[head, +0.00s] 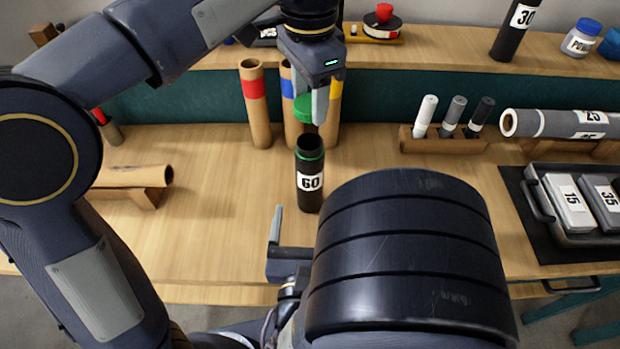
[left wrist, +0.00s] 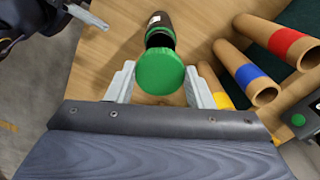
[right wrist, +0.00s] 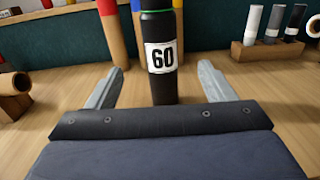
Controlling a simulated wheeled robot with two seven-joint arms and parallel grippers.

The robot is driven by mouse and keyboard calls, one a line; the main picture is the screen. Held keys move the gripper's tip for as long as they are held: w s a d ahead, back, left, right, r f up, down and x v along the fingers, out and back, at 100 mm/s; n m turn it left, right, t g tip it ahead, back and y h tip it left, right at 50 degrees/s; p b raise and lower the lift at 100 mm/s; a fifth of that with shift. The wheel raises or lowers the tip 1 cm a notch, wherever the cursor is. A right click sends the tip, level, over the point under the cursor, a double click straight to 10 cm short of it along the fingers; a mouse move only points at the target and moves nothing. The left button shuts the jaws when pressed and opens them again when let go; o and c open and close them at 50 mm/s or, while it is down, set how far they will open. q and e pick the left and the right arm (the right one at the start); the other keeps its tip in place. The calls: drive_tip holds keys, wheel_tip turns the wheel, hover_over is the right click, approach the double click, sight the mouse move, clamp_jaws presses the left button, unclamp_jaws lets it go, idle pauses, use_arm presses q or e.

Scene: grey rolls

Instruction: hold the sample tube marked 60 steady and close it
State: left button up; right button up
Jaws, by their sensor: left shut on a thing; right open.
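The sample tube marked 60 (head: 310,184) is black with a white label and a green ring near its open mouth. It stands upright on the workbench. The right wrist view shows its label (right wrist: 161,57) clearly. My left gripper (head: 319,102) is shut on the green cap (head: 303,108) and holds it just above the tube's mouth, apart from it. In the left wrist view the cap (left wrist: 160,72) sits between both fingers, with the tube beyond it. My right gripper (right wrist: 160,80) is open, low in front of the tube, with the tube ahead between its finger directions.
Cardboard rolls with red (head: 255,104), blue and yellow bands stand just behind the tube. A wooden holder (head: 442,144) with several small cylinders is to the right. A tray (head: 545,205) with numbered boxes lies far right. A cardboard roll on a stand (head: 148,196) is at left.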

sight(309, 179)
drive_tip(key=shift+w, duration=0.1)
drive_tip(key=w, duration=1.2)
drive_tip(key=shift+d, duration=0.35)
drive_tip(key=c, duration=1.5)
use_arm(q)
drive_tip(key=shift+a+f, duration=0.1)
drive_tip(key=shift+f, duration=2.45)
drive_tip(key=shift+f, duration=0.85)
drive_tip(key=shift+f, duration=0.55)
